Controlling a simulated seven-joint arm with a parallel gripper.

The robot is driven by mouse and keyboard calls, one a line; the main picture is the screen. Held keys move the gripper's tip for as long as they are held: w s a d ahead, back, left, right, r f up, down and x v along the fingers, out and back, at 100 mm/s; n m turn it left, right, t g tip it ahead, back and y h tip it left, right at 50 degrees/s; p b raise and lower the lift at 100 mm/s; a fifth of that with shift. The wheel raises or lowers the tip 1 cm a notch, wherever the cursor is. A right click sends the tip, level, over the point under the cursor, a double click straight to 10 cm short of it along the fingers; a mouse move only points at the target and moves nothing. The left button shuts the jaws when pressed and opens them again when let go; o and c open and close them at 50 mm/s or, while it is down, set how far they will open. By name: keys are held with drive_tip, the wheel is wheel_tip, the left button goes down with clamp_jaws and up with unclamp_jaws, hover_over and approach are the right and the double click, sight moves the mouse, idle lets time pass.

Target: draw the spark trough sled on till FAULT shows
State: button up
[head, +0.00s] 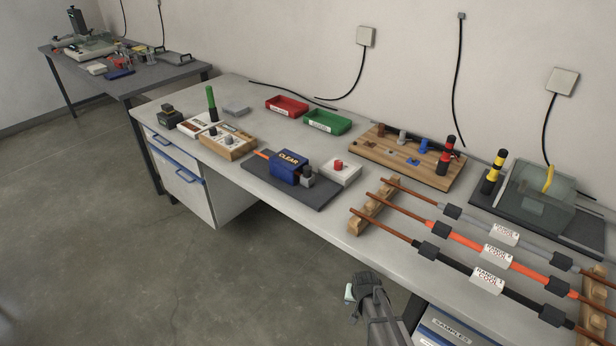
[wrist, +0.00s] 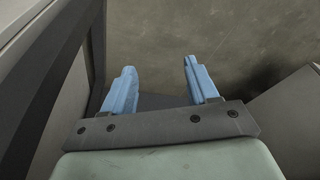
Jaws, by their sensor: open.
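The spark trough looks to be the blue block (head: 287,173) on a dark base plate (head: 313,197) near the bench's front edge. Which part is the sled I cannot tell. My gripper (head: 351,292) is in front of the bench, away from the trough. In the wrist view its blue fingers (wrist: 159,68) are apart, with nothing between them.
Three cables (head: 465,245) lie on wooden racks at the right. A white box with a red button (head: 340,171) stands right of the trough. Behind are a red tray (head: 287,106), a green tray (head: 327,121) and a wooden board (head: 405,158). A glass-covered tank (head: 540,194) stands far right.

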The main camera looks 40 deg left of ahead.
drive_tip(key=s+a+r+n+g, duration=0.1)
drive_tip(key=s+a+r+n, duration=0.3)
drive_tip(key=a+r, duration=0.6)
drive_tip(key=s+a+r+n+g+y, duration=0.1)
drive_tip(key=s+a+r+n, duration=0.1)
drive_tip(key=a+r+n, duration=0.55)
drive_tip(key=s+a+r+n+g, duration=0.15)
drive_tip(key=s+a+r, duration=0.25)
drive_tip(key=a+r, duration=0.75)
wheel_tip(320, 180, up, 16)
drive_tip(key=t+h, duration=0.1)
drive_tip(key=h, duration=0.2)
hover_over(307, 168)
drive_tip(key=shift+m, duration=0.3)
wheel_tip(307, 168, down, 13)
drive_tip(key=shift+w+r, duration=0.1)
drive_tip(key=shift+r, duration=0.05)
drive_tip(key=shift+c, duration=0.2)
clamp_jaws()
